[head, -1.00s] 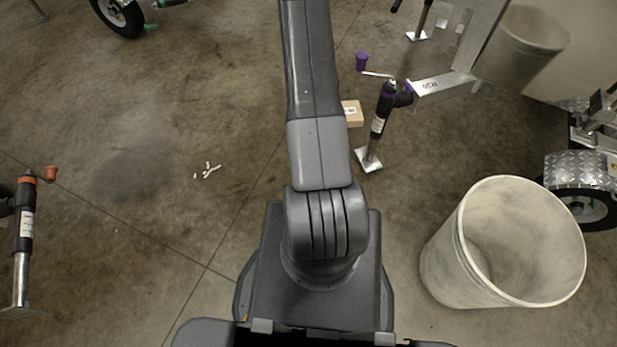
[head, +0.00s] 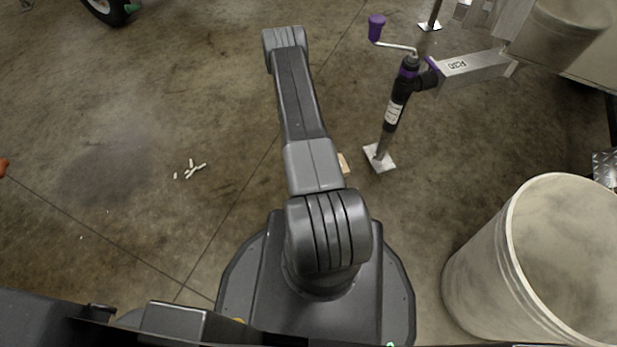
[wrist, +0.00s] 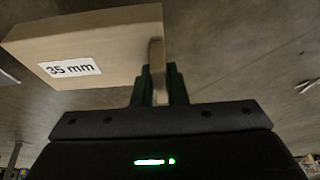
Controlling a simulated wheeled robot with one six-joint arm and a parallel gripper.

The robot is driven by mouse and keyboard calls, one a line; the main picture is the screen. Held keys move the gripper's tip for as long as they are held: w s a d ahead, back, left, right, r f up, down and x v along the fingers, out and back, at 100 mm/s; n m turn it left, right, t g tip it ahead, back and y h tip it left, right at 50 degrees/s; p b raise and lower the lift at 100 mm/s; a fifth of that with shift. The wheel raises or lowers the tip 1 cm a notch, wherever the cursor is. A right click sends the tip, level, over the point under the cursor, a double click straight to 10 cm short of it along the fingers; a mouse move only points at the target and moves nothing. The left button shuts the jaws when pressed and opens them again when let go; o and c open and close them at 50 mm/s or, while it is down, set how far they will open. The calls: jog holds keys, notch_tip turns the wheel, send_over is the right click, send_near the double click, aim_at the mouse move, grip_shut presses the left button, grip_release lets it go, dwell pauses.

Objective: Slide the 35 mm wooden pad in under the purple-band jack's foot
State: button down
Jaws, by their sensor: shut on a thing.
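The wooden pad labelled 35 mm (wrist: 95,50) fills the upper left of the wrist view. My gripper (wrist: 158,88), with dark green fingers, is shut on a narrow part at its right end. In the head view a small strip of the pad (head: 343,163) shows past my arm, left of the jack's foot and apart from it. The jack with the purple band (head: 397,95) stands slightly leaning in the picture, with a purple crank handle. Its square metal foot (head: 379,157) is close to the floor; any gap under it cannot be made out. My gripper is hidden in the head view.
A large pale bin (head: 530,260) stands at the lower right. The trailer beam (head: 475,68) joins the jack at the upper right. Small white pieces (head: 189,170) lie on the floor at left. The floor between them and my arm is clear.

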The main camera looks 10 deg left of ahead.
notch_tip(320, 180, down, 3)
jog(key=shift+s+d+r+b, duration=0.1)
jog(key=shift+b, duration=0.25)
jog(key=shift+w+d+f+b, duration=0.2)
jog(key=shift+w+d+f, duration=0.15)
jog(key=shift+d, duration=0.25)
jog(key=shift+w+d+f+b, duration=0.15)
jog(key=shift+w+d+f, duration=0.1)
jog(key=shift+d+f, duration=0.3)
jog(key=shift+w+d+f+b, duration=0.2)
jog(key=shift+w+d+f, duration=0.15)
jog(key=shift+d, duration=0.3)
jog(key=shift+w+d+r+p, duration=0.1)
jog(key=shift+w+d, duration=0.25)
jog(key=shift+d, duration=0.4)
jog(key=shift+w+d+f+p, duration=0.1)
jog(key=shift+w+d, duration=0.25)
jog(key=shift+d, duration=0.35)
jog(key=shift+w+d+r+p, duration=0.1)
jog(key=shift+w+d, duration=0.25)
jog(key=shift+d, duration=0.4)
jog(key=shift+f+b, duration=0.25)
jog(key=shift+b, duration=0.2)
jog(key=c, duration=1.4)
grip_release()
jog(key=shift+o, duration=0.2)
